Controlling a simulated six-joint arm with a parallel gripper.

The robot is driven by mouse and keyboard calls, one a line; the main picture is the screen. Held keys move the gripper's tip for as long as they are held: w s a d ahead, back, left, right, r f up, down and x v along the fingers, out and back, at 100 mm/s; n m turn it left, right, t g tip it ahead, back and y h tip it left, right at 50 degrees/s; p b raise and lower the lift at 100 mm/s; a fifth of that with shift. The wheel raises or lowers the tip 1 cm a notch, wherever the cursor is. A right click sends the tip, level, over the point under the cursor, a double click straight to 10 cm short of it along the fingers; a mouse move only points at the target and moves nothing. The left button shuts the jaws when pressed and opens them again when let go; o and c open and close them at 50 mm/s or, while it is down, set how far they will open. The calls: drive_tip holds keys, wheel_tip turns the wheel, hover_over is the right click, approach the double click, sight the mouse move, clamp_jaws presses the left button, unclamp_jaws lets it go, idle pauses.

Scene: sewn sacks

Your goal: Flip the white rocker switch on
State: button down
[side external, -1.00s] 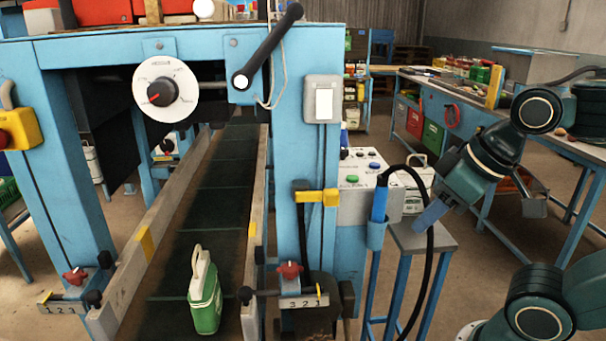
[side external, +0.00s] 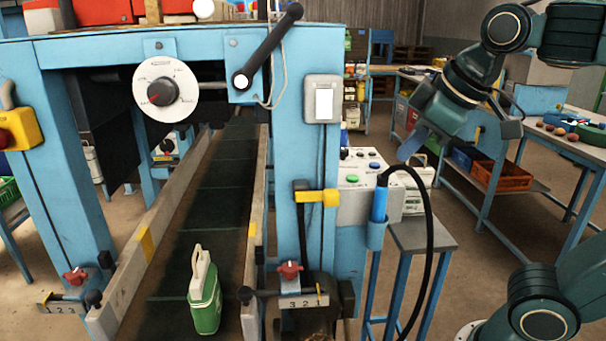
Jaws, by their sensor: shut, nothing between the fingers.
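The white rocker switch (side external: 324,103) sits in a grey plate on the blue post of the machine frame, right of the black lever. Its face looks plain white; I cannot tell which way it is rocked. My gripper (side external: 405,153) is at the right, lower than the switch and well apart from it. Its blue-grey fingers are shut with nothing between them and point down and to the left.
A control box (side external: 362,175) with coloured buttons and a blue holder (side external: 379,205) with a black cable lie below my gripper. A black lever (side external: 268,45) sticks out left of the switch. A white dial (side external: 165,90) is further left.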

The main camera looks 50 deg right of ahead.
sight(324, 104)
drive_tip(key=w+a+r+n, duration=0.1)
drive_tip(key=w+r+n, duration=0.1)
drive_tip(key=r, duration=0.4)
drive_tip(key=w+a+r+n, duration=0.2)
drive_tip(key=w+r, duration=0.2)
drive_tip(key=r, duration=0.2)
drive_tip(key=shift+w+a+n+t, duration=0.25)
drive_tip(key=shift+w+n+t, duration=0.05)
drive_tip(key=shift+w+f, duration=0.15)
drive_tip(key=w+d+f, duration=0.3)
drive_tip(key=w+f, duration=0.5)
drive_tip(key=shift+d+f, duration=0.2)
idle(0.7)
drive_tip(key=shift+w, duration=0.15)
